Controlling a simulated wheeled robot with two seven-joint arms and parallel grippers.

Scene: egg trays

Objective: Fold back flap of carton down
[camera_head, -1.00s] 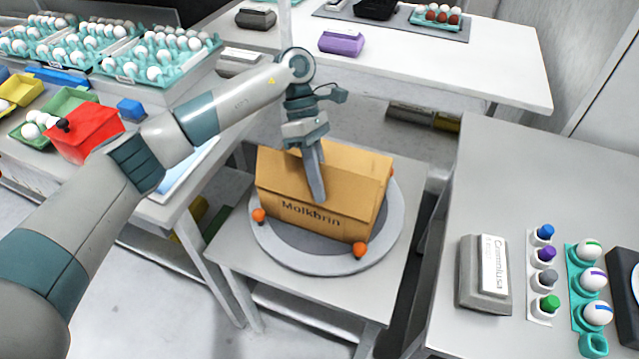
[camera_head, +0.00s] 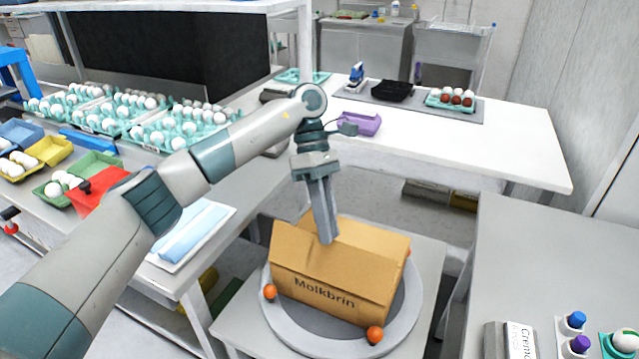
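The brown cardboard carton (camera_head: 325,283) sits on a round grey turntable (camera_head: 284,321), its printed side facing me. Its top panels slope, and a flap edge stands up at its left end. The back flap (camera_head: 378,238) shows behind the top edge, on the far side. My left gripper (camera_head: 328,240) points down onto the carton's top, its fingers close together with nothing between them. Its fingertips are at the top panels; I cannot tell whether they touch. The gripper hides part of the carton's back edge. My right gripper is not in view.
Orange balls (camera_head: 375,334) sit at the turntable's rim around the carton. Egg trays (camera_head: 180,128) and a red box (camera_head: 98,188) fill the left table. A white table (camera_head: 460,145) with a purple carton (camera_head: 362,123) stands behind. A grey table (camera_head: 540,260) is at right.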

